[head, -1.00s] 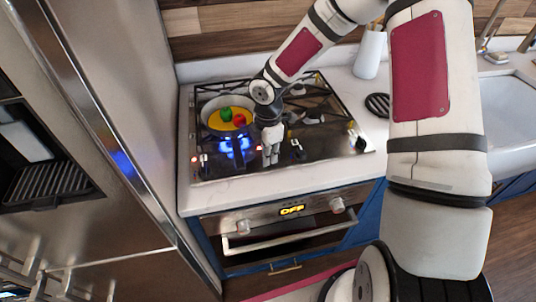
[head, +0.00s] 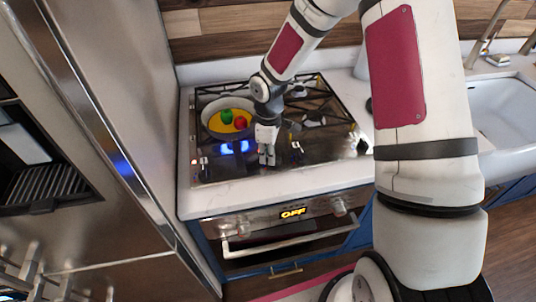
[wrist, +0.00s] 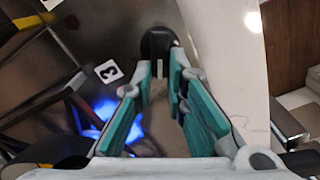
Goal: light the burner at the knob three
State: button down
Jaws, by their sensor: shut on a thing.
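The dark knob (wrist: 157,42) lies at the fingertips of my gripper (wrist: 160,78) in the wrist view, with a white tag bearing a 3 (wrist: 108,71) beside it on the left. My gripper is shut on this knob; its teal-padded fingers lie on either side. In the head view my gripper (head: 266,160) reaches down to the cooktop's front strip and hides the knob. A blue flame glow (head: 235,147) shows left of my gripper, under the front of a pan (head: 208,107). The glow also shows in the wrist view (wrist: 104,109).
Another knob (head: 297,146) stands right of my gripper. A steel fridge (head: 110,90) stands close on the left; a sink (head: 500,110) is at right.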

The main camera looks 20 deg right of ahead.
jog(key=shift+m, duration=0.3)
jog(key=c, duration=1.6)
grip_release()
jog(key=shift+r, duration=0.1)
notch_tip(320, 180, up, 12)
